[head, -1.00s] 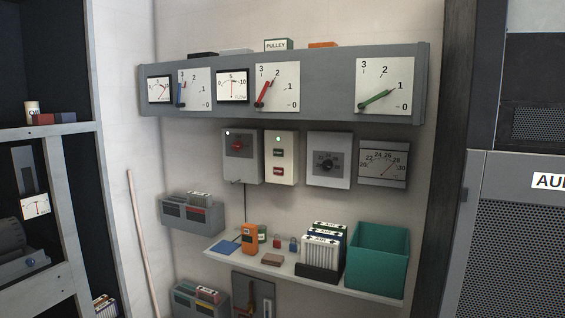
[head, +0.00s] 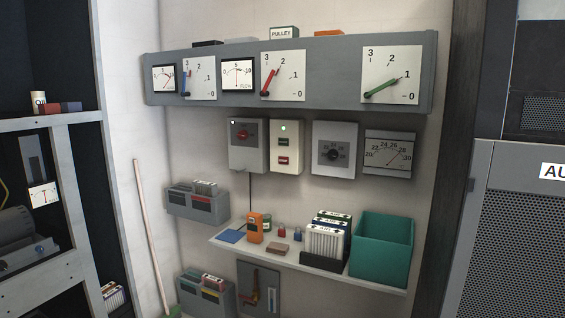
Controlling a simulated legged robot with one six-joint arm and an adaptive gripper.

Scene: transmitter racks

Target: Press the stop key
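A cream control box (head: 297,168) hangs on the wall below the long grey gauge panel. It carries a lit green lamp (head: 283,128) at the top, a dark key (head: 284,142) below it, and a red key (head: 283,160) lowest. The lettering on both keys is too small to read, so I cannot confirm from it which is the stop key. Nothing covers the front of the box. My gripper is not in view.
A grey box with a red knob (head: 244,135) is left of the cream box, and one with a black dial (head: 333,155) is right. Below, a shelf (head: 222,244) holds a teal bin (head: 380,255), an orange meter (head: 254,229) and padlocks. A pole (head: 151,240) leans left.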

